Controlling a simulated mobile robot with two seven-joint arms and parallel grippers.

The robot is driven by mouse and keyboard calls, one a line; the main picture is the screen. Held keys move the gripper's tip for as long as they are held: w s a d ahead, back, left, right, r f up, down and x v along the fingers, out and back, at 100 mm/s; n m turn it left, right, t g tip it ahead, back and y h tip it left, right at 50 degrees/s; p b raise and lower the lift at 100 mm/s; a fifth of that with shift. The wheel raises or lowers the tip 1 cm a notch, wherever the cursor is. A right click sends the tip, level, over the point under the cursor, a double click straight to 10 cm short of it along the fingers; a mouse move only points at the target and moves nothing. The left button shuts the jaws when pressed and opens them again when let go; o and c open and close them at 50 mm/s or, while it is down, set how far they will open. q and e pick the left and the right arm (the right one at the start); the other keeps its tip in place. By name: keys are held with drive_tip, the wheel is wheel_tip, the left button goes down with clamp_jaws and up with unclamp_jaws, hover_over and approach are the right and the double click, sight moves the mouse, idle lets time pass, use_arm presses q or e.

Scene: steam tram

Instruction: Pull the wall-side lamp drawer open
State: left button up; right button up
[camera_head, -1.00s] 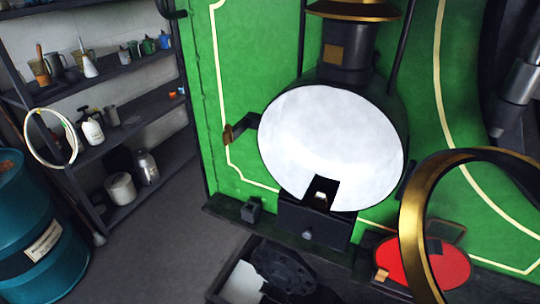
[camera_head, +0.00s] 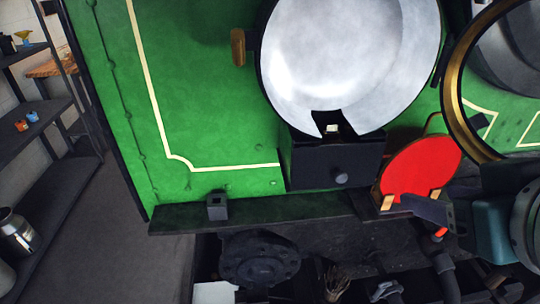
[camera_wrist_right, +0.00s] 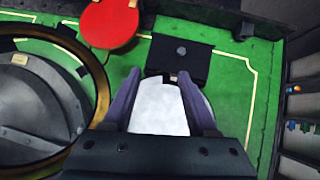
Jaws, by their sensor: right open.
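The lamp has a large white-silver round reflector (camera_head: 350,50) on the green front. Under it sits a dark box-shaped drawer (camera_head: 310,165) with a round grey knob (camera_head: 340,178). I cannot tell whether it is shut or slightly out. In the right wrist view the drawer (camera_wrist_right: 195,66) and knob (camera_wrist_right: 181,50) show upside down, beyond the fingertips. My right gripper (camera_head: 425,210) is right of the drawer, in front of the red disc, apart from the knob. In its wrist view the right gripper (camera_wrist_right: 159,74) is open and empty. My left gripper is out of view.
A red disc (camera_head: 420,168) stands right of the drawer. A brass ring (camera_head: 455,100) rises at the right. A dark ledge (camera_head: 285,208) with a small block (camera_head: 217,206) runs below. Dark shelves (camera_head: 45,125) stand at the left, with bare floor between.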

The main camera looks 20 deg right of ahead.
drive_tip(key=w+d+f+m+t+h+b, duration=0.1)
drive_tip(key=w+f+t+b, duration=0.3)
drive_tip(key=f+b, duration=0.6)
drive_tip(key=n+t+y+b, duration=0.1)
drive_tip(key=t+b, duration=0.3)
drive_tip(key=b, duration=0.7)
approach(342, 180)
drive_tip(key=p+x, duration=0.1)
drive_tip(key=x, duration=0.6)
drive_tip(key=shift+r+p, duration=0.1)
drive_tip(key=shift+p, duration=0.3)
drive_tip(key=shift+w+d, duration=0.15)
drive_tip(key=shift+w, duration=0.45)
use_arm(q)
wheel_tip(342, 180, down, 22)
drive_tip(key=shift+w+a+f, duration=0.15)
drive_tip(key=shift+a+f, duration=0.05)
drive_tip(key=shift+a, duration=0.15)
use_arm(e)
drive_tip(key=c, duration=0.4)
clamp_jaws()
